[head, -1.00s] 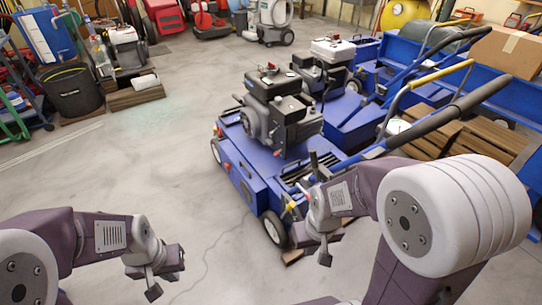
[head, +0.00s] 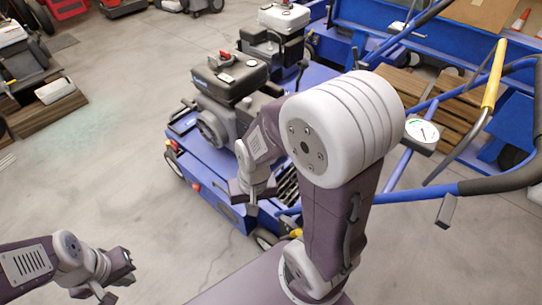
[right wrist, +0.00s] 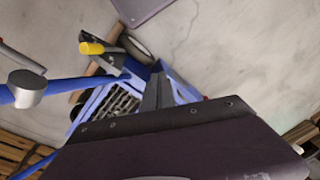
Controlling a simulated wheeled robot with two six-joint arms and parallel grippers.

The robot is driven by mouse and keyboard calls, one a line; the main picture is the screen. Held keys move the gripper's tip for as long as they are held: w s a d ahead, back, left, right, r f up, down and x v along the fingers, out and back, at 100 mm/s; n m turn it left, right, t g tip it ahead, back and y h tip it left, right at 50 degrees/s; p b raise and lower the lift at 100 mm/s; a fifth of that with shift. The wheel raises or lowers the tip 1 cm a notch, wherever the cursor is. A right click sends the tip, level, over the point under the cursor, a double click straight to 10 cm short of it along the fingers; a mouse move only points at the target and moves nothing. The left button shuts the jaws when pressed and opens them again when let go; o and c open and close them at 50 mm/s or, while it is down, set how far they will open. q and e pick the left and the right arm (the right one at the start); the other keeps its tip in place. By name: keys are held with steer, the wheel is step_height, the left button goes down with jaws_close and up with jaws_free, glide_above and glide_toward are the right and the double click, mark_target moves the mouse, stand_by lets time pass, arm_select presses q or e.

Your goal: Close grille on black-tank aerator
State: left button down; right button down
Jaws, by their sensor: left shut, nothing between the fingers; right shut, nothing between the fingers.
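The black-tank aerator (head: 232,75) is a blue machine whose engine carries a black tank. Its slotted grille (head: 288,187) shows partly at the near end, behind my right arm. In the right wrist view the grille (right wrist: 118,101) has dark slots in a blue frame; I cannot tell its angle. My right gripper (head: 250,196) is shut and empty, over the machine's near end beside the grille. Its fingers (right wrist: 157,92) appear just right of the slots in the right wrist view; contact is unclear. My left gripper (head: 118,279) is shut and empty, over bare floor at lower left.
A white-tank aerator (head: 284,18) stands close behind. A blue handle with black grip (head: 505,183) and a round gauge (head: 422,129) lie right of my right arm. A yellow knob (right wrist: 91,47) is near the grille. The floor (head: 90,170) at left is clear.

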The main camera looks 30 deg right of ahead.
steer(key=w+a+r+m+y+p, duration=0.1)
steer(key=w+a+m+y, duration=0.15)
steer(key=m, duration=0.75)
steer(key=m+t+p, duration=0.7)
steer(key=m+p, duration=0.6)
steer(key=m, duration=2.1)
glide_above(276, 171)
steer(key=s, duration=0.6)
step_height(276, 171, down, 4)
steer(key=s+d+f+m+h+p, duration=0.1)
steer(key=s+d+f+m, duration=0.1)
steer(key=s+d+m, duration=0.15)
steer(key=shift+n, duration=0.25)
steer(key=b+x, duration=0.2)
steer(key=x, duration=0.2)
steer(key=s+b+x, duration=0.1)
steer(key=b+x, duration=0.1)
steer(key=x, duration=0.2)
steer(key=f+b+x, duration=0.1)
steer(key=b+x, duration=0.1)
steer(key=x, duration=0.3)
steer(key=shift+s+a+f, duration=0.1)
steer(key=shift+s+f, duration=0.05)
steer(key=shift+w+a+f, duration=0.1)
steer(key=shift+w+f, duration=0.1)
steer(key=shift+w, duration=0.05)
